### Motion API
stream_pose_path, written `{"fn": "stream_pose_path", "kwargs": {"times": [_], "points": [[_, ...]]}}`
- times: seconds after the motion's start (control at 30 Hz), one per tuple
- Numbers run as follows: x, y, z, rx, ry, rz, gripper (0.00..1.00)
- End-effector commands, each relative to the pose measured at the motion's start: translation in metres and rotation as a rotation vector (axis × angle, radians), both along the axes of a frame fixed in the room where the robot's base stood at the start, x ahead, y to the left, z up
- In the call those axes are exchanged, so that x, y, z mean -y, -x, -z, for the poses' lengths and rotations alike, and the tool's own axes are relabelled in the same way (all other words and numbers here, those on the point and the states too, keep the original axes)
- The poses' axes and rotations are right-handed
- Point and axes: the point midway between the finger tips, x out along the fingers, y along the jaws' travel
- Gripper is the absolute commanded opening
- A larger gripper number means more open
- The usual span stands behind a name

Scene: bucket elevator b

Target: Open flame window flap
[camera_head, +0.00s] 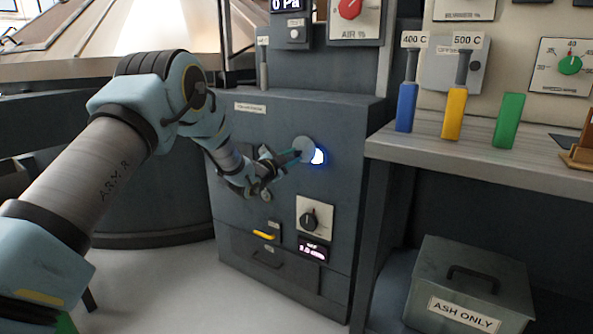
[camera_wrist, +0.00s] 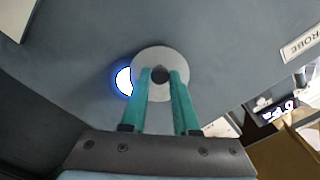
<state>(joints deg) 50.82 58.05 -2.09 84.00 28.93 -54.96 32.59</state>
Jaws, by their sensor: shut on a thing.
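The flame window flap (camera_head: 304,142) is a round grey disc on the front of the dark grey cabinet. It also shows in the wrist view (camera_wrist: 160,56), with a small dark knob (camera_wrist: 160,76) at its middle. A bright white window with a blue glow (camera_head: 319,156) shows partly from behind the disc's edge; in the wrist view the lit window (camera_wrist: 124,80) is at the disc's left. My gripper (camera_head: 298,154) is at the flap. Its teal fingers (camera_wrist: 161,80) are shut on the knob, one on each side. The rest of the window is hidden behind the disc.
Below the flap are a dial panel (camera_head: 314,216), a small display (camera_head: 312,251) and a yellow handle (camera_head: 263,235). A shelf (camera_head: 480,155) with blue, yellow and green blocks juts out at right. An ash box (camera_head: 470,285) sits under it. Floor is clear before the cabinet.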

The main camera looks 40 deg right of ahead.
Motion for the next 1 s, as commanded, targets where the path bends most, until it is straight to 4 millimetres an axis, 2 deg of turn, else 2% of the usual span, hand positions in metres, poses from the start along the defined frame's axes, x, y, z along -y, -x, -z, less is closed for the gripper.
{"fn": "stream_pose_path", "kwargs": {"times": [0.2,0.5,1.0], "points": [[-0.002,-0.007,-0.007,0.173,-0.045,0.001,0.00],[-0.003,-0.012,-0.019,0.330,-0.086,0.001,0.00],[-0.004,-0.013,-0.024,0.391,-0.104,0.001,0.00]]}}
